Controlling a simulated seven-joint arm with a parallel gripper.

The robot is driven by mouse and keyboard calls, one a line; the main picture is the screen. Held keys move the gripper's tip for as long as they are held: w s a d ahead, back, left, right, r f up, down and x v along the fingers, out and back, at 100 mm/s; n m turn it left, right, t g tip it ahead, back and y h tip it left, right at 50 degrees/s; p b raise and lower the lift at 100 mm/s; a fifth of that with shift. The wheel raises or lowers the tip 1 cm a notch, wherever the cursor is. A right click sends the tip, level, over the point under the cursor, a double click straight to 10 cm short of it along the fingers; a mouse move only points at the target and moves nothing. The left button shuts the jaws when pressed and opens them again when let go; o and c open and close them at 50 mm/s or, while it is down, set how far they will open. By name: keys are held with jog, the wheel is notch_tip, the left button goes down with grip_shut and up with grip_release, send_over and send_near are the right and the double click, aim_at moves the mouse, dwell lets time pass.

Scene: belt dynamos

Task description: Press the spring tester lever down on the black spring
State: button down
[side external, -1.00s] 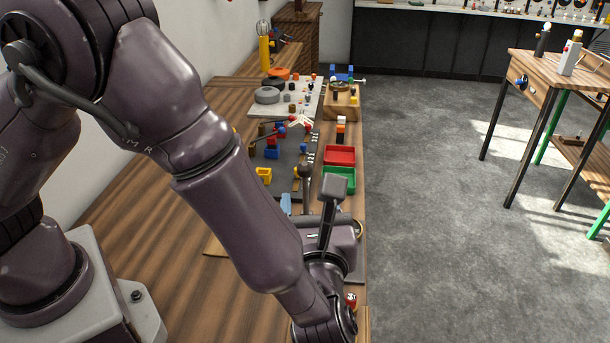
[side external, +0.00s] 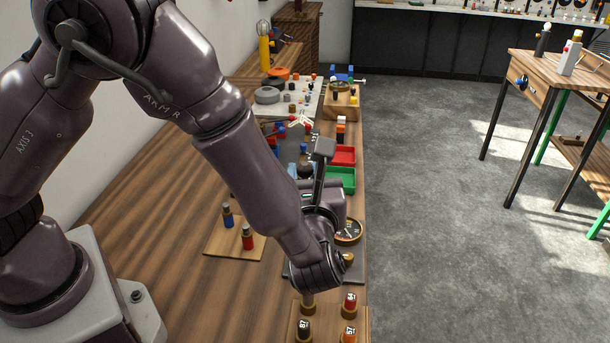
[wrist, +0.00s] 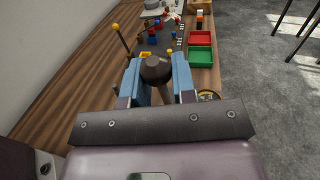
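The spring tester lever has a round dark knob (wrist: 155,70). In the wrist view the knob sits between the blue fingers of my gripper (wrist: 156,82), with a thin grey rod below it. The fingers stand apart by about the knob's width; whether they press on it I cannot tell. A black spring holder (side external: 304,329) stands on the front wooden board. Whether a spring sits in the tester is hidden.
Red (side external: 350,301) and orange (side external: 348,335) holders stand on the front board (side external: 325,318). Blue (side external: 228,216) and red (side external: 248,237) ones stand on the left board (side external: 222,245). A red tray (side external: 342,155) and green tray (side external: 342,178) lie beyond. The left tabletop is clear.

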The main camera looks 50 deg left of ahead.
jog(key=shift+w, duration=0.1)
jog(key=shift+w+a+r+g+h, duration=0.15)
jog(key=shift+w+a+g+h, duration=0.15)
jog(key=shift+w+a+h, duration=0.25)
jog(key=w+a+f+g+h, duration=0.4)
jog(key=f, duration=0.1)
jog(key=w+a+f+m+g+h, duration=0.1)
jog(key=w+a+f+g+h, duration=0.2)
jog(key=w+a+f+h, duration=0.1)
jog(key=w+a+f+m+g+h, duration=0.1)
jog(key=w+a+f+g+h, duration=0.3)
jog(key=f+h, duration=0.1)
jog(key=shift+w+a+f+g, duration=0.3)
jog(key=shift+a+f, duration=0.1)
jog(key=shift+f, duration=0.25)
jog(key=shift+f+g+h, duration=0.4)
jog(key=shift+f+h, duration=0.05)
jog(key=shift+f, duration=0.6)
jog(key=c, duration=0.9)
grip_release()
jog(key=shift+c, duration=0.2)
